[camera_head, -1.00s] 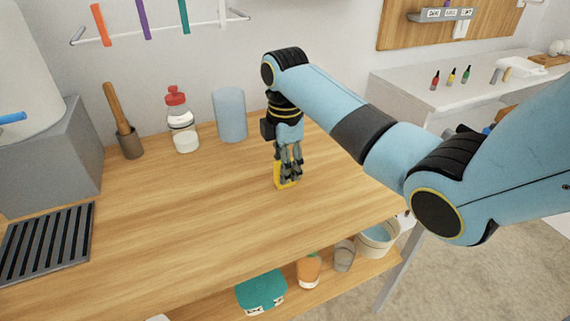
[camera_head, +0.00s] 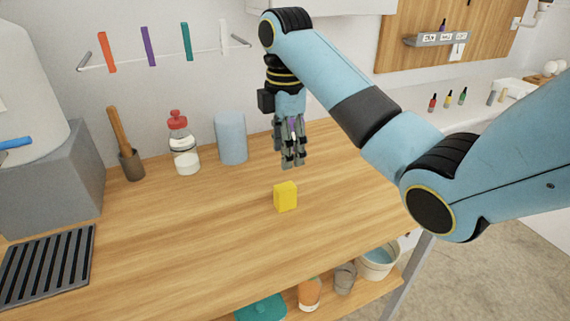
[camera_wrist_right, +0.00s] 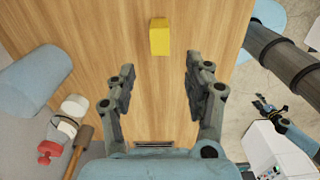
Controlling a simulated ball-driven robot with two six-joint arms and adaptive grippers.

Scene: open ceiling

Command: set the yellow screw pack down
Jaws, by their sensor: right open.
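The yellow screw pack (camera_head: 285,197) stands upright on the wooden counter (camera_head: 190,225), clear of any gripper. It also shows in the right wrist view (camera_wrist_right: 159,37), near the top middle, beyond the fingertips. My right gripper (camera_head: 293,164) is open and empty, hanging above and behind the pack. Its two fingers are spread wide in the right wrist view (camera_wrist_right: 160,75), with bare wood between them.
A blue cylinder (camera_head: 231,138), a red-capped bottle (camera_head: 183,145) and a pot with a wooden handle (camera_head: 131,164) stand along the back wall. A slotted dark grate (camera_head: 45,265) lies at the left. The counter's middle is clear. A lower shelf holds several containers.

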